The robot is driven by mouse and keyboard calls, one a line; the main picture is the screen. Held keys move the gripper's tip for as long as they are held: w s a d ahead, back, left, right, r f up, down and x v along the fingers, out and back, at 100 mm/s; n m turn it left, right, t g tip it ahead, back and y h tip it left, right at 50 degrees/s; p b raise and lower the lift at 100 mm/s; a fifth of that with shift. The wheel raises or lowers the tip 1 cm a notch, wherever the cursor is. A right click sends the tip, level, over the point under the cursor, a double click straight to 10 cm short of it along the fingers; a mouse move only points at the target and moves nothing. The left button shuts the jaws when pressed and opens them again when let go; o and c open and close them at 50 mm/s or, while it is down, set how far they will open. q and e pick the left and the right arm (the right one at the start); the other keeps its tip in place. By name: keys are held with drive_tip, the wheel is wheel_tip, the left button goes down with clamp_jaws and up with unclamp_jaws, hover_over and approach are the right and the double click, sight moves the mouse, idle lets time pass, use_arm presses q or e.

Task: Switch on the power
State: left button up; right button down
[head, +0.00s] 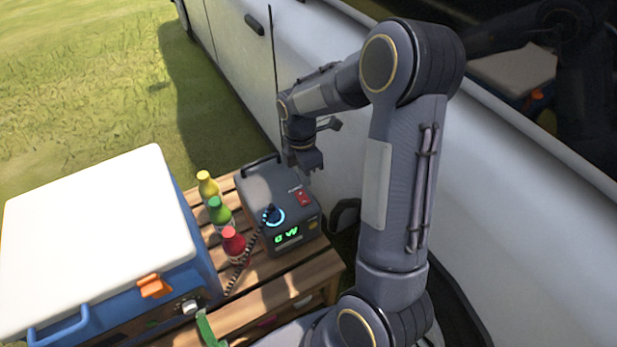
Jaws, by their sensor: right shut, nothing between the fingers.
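A dark grey power box (262,188) stands on a wooden slatted table. A red switch (303,197) is on its top near the right edge. Its front display shows green characters that look like "0 W", and a blue-ringed socket holds a plug with a striped cable (243,262). My right gripper (311,168) is just above the box's far right edge, close to the switch but apart from it. Its fingers are shut and empty. My left gripper is not in view.
A blue cooler (203,262) with a white lid stands at the left. Yellow, green and red bottles (221,214) stand between cooler and box. A white vehicle (330,75) is close behind the table, along the right. An antenna rises behind the box. Grass lies beyond.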

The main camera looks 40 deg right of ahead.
wheel_tip(320, 180, up, 8)
drive_tip(key=p, duration=0.1)
drive_tip(key=shift+s+a+f, duration=0.2)
drive_tip(key=shift+s+a, duration=0.1)
drive_tip(key=shift+s, duration=0.1)
